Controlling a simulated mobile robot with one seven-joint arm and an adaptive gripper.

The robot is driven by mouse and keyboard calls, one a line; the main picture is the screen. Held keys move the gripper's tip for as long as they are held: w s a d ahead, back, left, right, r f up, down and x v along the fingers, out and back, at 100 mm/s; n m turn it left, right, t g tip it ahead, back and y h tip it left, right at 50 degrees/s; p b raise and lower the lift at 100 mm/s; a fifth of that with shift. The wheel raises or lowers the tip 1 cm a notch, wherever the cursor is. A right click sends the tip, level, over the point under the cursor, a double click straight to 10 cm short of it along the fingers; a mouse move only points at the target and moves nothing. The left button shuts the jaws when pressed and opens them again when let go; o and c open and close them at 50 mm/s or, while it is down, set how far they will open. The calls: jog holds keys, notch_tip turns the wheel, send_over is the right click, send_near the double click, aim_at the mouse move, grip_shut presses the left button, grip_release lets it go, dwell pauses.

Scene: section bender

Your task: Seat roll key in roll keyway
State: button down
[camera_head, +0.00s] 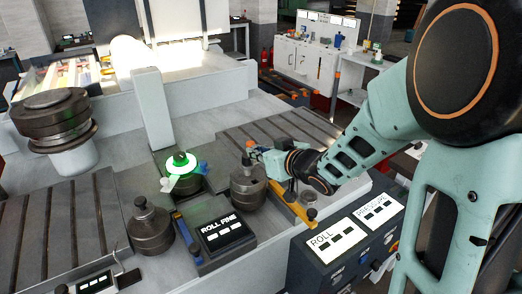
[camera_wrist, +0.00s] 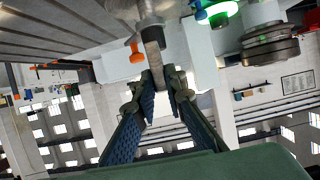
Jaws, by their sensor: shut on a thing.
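My gripper (camera_head: 262,154) is at the right-hand dark roll (camera_head: 248,190), beside the top of its shaft. In the wrist view my gripper (camera_wrist: 165,82) is shut on a narrow grey bar, which looks like the roll key (camera_wrist: 155,62). The bar stands between the two fingers, and its far end meets or overlaps a grey shaft (camera_wrist: 150,34) in the picture. I cannot tell whether the bar is in the keyway. The keyway itself is not distinguishable in either view.
A roll with a green glowing ring (camera_head: 181,163) and another dark roll (camera_head: 150,228) stand to the left. A ROLL PINE display box (camera_head: 222,234) is in front. A control box with ROLL and PRESSURE panels (camera_head: 330,242) is at right. An orange bar (camera_head: 290,205) lies near the gripper.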

dwell(0.4)
jog(key=b, duration=0.5)
send_over(251, 178)
jog(key=s+d, duration=0.2)
jog(key=s, duration=0.1)
jog(key=shift+w+f, duration=0.1)
jog(key=shift+f, duration=2.8)
jog(key=shift+d+f+b, duration=0.1)
jog(key=shift+f+b, duration=1.45)
jog(key=shift+f, duration=0.65)
jog(key=c, duration=1.9)
grip_release()
jog(key=shift+f, duration=0.1)
jog(key=v, duration=1.2)
jog(key=shift+r, duration=0.2)
